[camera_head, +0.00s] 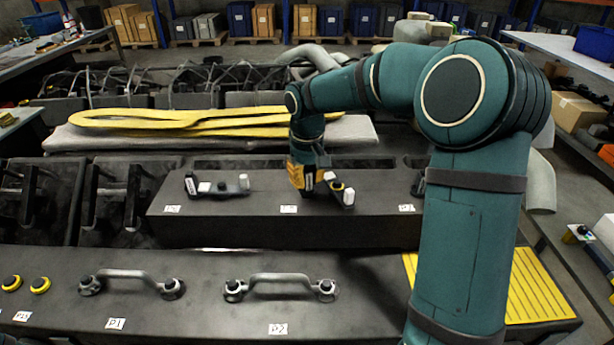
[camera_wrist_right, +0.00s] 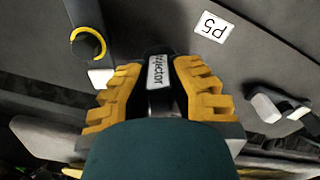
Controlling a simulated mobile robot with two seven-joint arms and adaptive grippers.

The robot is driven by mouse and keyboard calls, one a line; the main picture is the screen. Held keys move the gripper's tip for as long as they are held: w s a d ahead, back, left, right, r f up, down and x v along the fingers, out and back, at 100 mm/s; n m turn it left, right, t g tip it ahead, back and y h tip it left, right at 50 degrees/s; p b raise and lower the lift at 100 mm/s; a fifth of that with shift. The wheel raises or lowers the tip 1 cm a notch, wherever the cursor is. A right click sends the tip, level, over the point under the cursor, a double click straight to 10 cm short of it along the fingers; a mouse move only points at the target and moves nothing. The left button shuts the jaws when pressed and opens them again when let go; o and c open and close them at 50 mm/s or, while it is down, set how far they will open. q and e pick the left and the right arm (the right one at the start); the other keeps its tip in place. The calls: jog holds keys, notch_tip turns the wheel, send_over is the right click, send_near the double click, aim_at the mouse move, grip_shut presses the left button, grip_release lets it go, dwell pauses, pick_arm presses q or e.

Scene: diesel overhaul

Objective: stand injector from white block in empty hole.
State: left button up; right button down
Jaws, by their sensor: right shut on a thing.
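My right gripper (camera_head: 308,188) is over the dark raised engine block, near its middle label. In the right wrist view its yellow fingers (camera_wrist_right: 163,88) are shut on a dark injector (camera_wrist_right: 158,72) with a white label on its top face. The injector's lower end is hidden, so I cannot tell whether it is in a hole or above one. A dark fitting with a yellow ring (camera_head: 337,186) and a white piece (camera_head: 348,196) are just right of the gripper. No empty hole shows clearly. My left gripper is not in view.
Another dark bracket with a white piece (camera_head: 204,187) lies to the left on the raised block (camera_head: 250,228). Two metal handle-shaped pipes (camera_head: 130,274) (camera_head: 280,278) and two yellow rings (camera_head: 40,285) are on the front ledge. A yellow ribbed mat (camera_head: 535,290) is at right.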

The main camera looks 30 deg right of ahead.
jog(key=shift+f+b, duration=0.3)
jog(key=shift+f, duration=0.3)
jog(key=c, duration=1)
grip_release()
jog(key=shift+o, duration=0.2)
notch_tip(320, 180, up, 12)
jog(key=shift+r, duration=0.1)
